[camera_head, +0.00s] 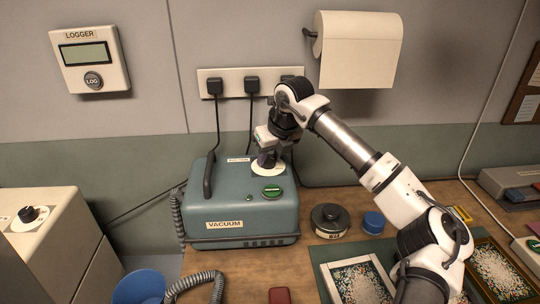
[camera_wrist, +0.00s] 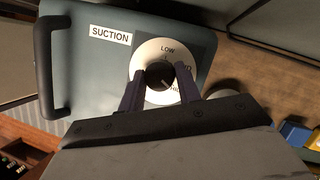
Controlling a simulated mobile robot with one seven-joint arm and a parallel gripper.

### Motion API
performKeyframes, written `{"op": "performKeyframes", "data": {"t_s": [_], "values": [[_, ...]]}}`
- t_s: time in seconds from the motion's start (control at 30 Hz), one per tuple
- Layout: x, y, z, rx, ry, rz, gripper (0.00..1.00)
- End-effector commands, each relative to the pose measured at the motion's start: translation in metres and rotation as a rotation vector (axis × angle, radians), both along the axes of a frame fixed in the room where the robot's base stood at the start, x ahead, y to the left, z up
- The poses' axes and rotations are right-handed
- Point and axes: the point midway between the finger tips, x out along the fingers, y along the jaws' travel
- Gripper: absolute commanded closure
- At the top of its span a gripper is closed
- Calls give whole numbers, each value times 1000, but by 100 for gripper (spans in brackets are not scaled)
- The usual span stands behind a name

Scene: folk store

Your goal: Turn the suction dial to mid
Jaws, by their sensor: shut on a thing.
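The teal vacuum box (camera_head: 240,205) stands on the wooden bench with the suction dial on its top. In the wrist view the black dial knob (camera_wrist: 158,77) sits on a round white plate (camera_wrist: 153,52) with LOW at the top, a partly hidden label at the right and HIGH at the lower right. A pale mark on the knob seems to point to the lower right, towards HIGH. My gripper (camera_head: 267,158) comes down from above; its two dark fingers (camera_wrist: 160,74) are shut on the knob, one on each side. In the head view it hides most of the knob.
A green button (camera_head: 272,191) is close to the dial on the vacuum's top, and a black handle (camera_head: 208,175) rises at its left. Plugs and cords (camera_head: 251,87) hang behind.

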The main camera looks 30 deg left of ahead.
Motion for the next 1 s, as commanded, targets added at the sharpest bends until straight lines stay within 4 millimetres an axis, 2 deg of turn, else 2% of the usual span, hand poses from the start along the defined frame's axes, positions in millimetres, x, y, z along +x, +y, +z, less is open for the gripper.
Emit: {"op": "performKeyframes", "data": {"t_s": [0.27, 0.47, 1.0], "values": [[0, 0, 0, 1, 1, 20, 89], [1, 0, 1, 0, 1, 105, 89], [4, 1, 3, 0, 2, 581, 89]]}}
